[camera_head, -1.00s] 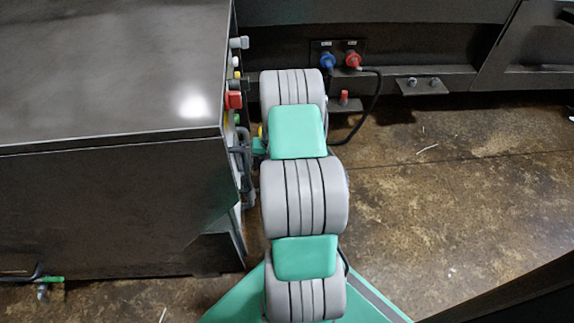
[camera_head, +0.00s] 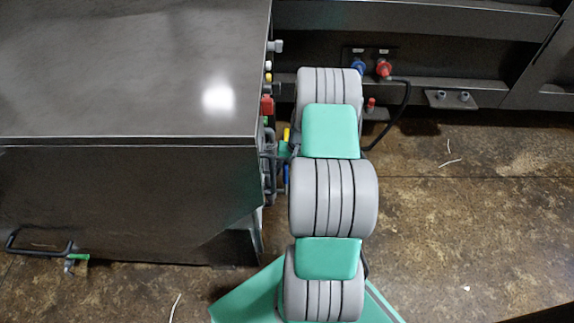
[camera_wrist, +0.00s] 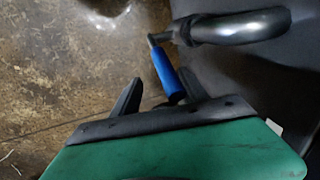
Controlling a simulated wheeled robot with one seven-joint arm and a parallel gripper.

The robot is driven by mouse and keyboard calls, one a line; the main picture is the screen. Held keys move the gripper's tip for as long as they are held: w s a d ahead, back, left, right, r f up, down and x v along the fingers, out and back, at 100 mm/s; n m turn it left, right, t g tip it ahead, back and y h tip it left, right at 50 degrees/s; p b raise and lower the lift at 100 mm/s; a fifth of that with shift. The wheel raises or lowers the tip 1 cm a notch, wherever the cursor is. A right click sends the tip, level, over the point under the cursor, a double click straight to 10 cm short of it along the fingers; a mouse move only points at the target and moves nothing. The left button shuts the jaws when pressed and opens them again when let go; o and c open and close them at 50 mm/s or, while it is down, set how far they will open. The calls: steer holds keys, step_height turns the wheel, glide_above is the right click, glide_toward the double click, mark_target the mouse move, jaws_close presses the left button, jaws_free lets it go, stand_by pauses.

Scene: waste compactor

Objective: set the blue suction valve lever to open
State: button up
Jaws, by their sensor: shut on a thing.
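The blue suction valve lever (camera_wrist: 165,72) shows in the wrist view, running down from a metal stem at the end of a dark curved pipe (camera_wrist: 240,25). My gripper (camera_wrist: 160,78) is around the lever's lower end, shut on it. The lever lies closer to the right finger, and a gap shows by the left finger. In the head view a small strip of blue (camera_head: 286,173) shows between the machine's side and my arm. My gripper is hidden there behind my arm.
The dark compactor box (camera_head: 130,190) fills the left, with a red knob (camera_head: 267,106) and pipes on its side. A dark wall with blue (camera_head: 358,66) and red (camera_head: 384,68) plugs and a hanging cable is behind. Open stained floor (camera_head: 470,210) lies right.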

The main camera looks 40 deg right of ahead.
steer(key=s+r+p, duration=0.3)
steer(key=p, duration=0.1)
steer(key=shift+s+a+r, duration=0.15)
steer(key=shift+a+r, duration=0.15)
steer(key=shift+r, duration=0.05)
